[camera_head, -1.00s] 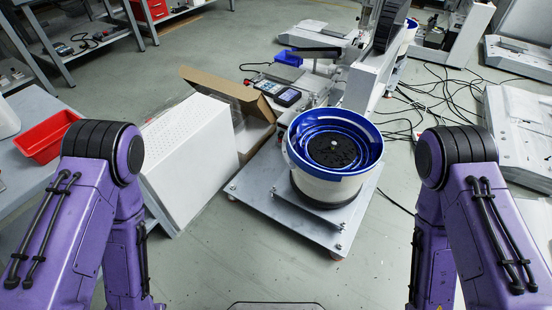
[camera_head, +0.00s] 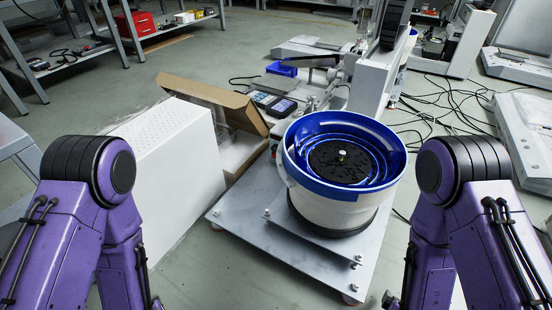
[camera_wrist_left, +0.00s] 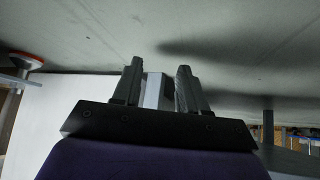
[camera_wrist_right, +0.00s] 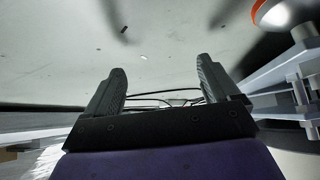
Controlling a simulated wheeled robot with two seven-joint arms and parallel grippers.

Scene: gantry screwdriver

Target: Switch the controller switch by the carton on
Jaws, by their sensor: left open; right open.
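An open brown carton (camera_head: 232,103) stands in the head view, left of the middle, behind a white perforated cabinet (camera_head: 180,165). Just right of the carton lie dark controller boxes (camera_head: 272,103) with small panels. The switch itself is too small to make out. In the head view both my grippers are out of sight below my purple arms. My left gripper (camera_wrist_left: 159,85) is open and empty in the left wrist view, near the white cabinet's face. My right gripper (camera_wrist_right: 161,85) is open and empty in the right wrist view, above the floor.
A blue-rimmed bowl feeder (camera_head: 343,165) stands on a grey base plate (camera_head: 255,235) ahead of me, in front of the gantry column (camera_head: 372,80). Black cables (camera_head: 450,105) lie on the floor at right. Shelves with a red bin (camera_head: 135,24) stand at back left.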

